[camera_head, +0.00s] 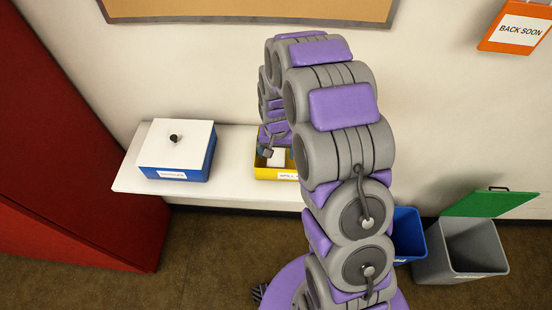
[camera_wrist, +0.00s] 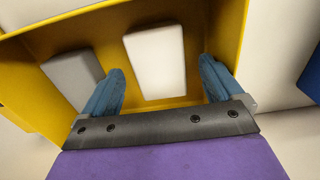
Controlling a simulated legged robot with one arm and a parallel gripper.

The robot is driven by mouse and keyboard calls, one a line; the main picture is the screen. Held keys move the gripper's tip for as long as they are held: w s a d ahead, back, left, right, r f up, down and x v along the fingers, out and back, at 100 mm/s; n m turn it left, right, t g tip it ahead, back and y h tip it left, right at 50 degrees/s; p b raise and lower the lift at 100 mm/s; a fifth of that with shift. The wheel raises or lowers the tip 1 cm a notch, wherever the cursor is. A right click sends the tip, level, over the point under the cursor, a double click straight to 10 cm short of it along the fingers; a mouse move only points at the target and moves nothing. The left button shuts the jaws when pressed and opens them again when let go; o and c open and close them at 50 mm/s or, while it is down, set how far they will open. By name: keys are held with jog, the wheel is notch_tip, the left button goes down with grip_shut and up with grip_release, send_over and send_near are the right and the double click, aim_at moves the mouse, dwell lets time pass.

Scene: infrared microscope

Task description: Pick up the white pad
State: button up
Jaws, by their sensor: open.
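The white pad (camera_wrist: 156,61) lies flat in a yellow box, seen in the wrist view between and just beyond my fingers. My gripper (camera_wrist: 160,88) is open, with one blue finger on each side of the pad's near end and no visible contact with it. In the head view the pad (camera_head: 277,157) shows as a small white patch inside the yellow box (camera_head: 272,173). My gripper (camera_head: 268,152) is at the box there, partly hidden by my arm.
A grey pad (camera_wrist: 73,75) lies left of the white one, by my left finger. The yellow box walls (camera_wrist: 228,40) stand close around my fingers. A blue box with a white lid (camera_head: 176,146) stands left on the white shelf (camera_head: 229,170). Blue (camera_head: 408,236) and grey (camera_head: 459,252) bins stand right.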

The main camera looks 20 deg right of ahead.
aim_at(276, 156)
notch_tip(276, 156, down, 2)
jog(key=shift+f, duration=0.1)
jog(key=shift+c, duration=0.3)
jog(key=c, duration=1)
notch_tip(276, 156, up, 10)
jog(key=shift+r+p, duration=0.15)
jog(key=shift+p, duration=0.4)
jog(key=shift+c, duration=0.2)
